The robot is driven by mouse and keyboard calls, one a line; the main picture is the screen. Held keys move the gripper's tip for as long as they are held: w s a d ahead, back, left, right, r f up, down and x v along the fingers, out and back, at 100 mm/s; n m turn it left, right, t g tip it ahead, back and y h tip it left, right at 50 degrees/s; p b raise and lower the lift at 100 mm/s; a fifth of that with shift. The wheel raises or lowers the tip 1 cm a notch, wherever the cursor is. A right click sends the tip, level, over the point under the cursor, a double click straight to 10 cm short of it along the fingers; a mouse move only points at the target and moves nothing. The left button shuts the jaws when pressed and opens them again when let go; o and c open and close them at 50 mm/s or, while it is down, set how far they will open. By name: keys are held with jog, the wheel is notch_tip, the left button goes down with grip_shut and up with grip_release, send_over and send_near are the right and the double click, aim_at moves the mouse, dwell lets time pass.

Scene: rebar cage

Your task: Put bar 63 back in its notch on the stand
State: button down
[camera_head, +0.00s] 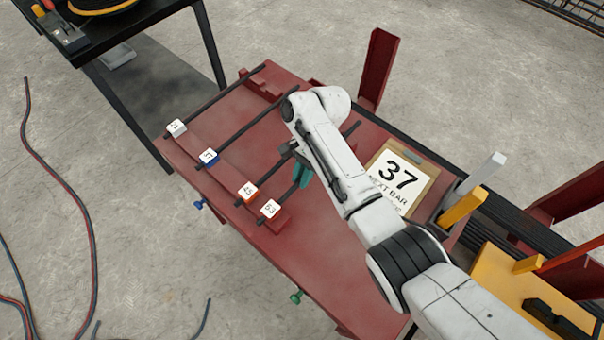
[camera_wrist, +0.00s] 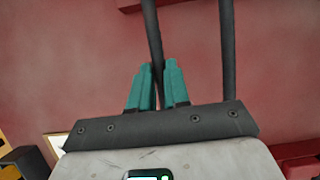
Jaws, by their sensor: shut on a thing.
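Bar 63, a dark rod with a red and white tag (camera_head: 269,208), lies over the red stand (camera_head: 325,255) in the head view, last in the row towards the bottom. My gripper (camera_head: 303,172) has teal fingers and is shut around this bar, a little up from its tag. In the wrist view, a dark bar (camera_wrist: 153,35) runs down between the two fingers (camera_wrist: 159,85). A second bar (camera_wrist: 227,50) is apart, to their right. I cannot tell whether the bar rests in a notch.
A clipboard (camera_head: 403,178) reading "37 NEXT BAR" lies right of my arm. A red upright (camera_head: 377,67) stands behind the stand. Cables (camera_head: 70,185) lie on the floor.

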jog(key=shift+f, duration=0.3)
jog(key=c, duration=1.1)
grip_release()
jog(key=shift+f, duration=0.1)
jog(key=shift+r, duration=0.3)
jog(key=p+v, duration=0.1)
jog(key=v, duration=1.1)
jog(key=shift+r+p, duration=0.15)
jog(key=shift+p, duration=0.15)
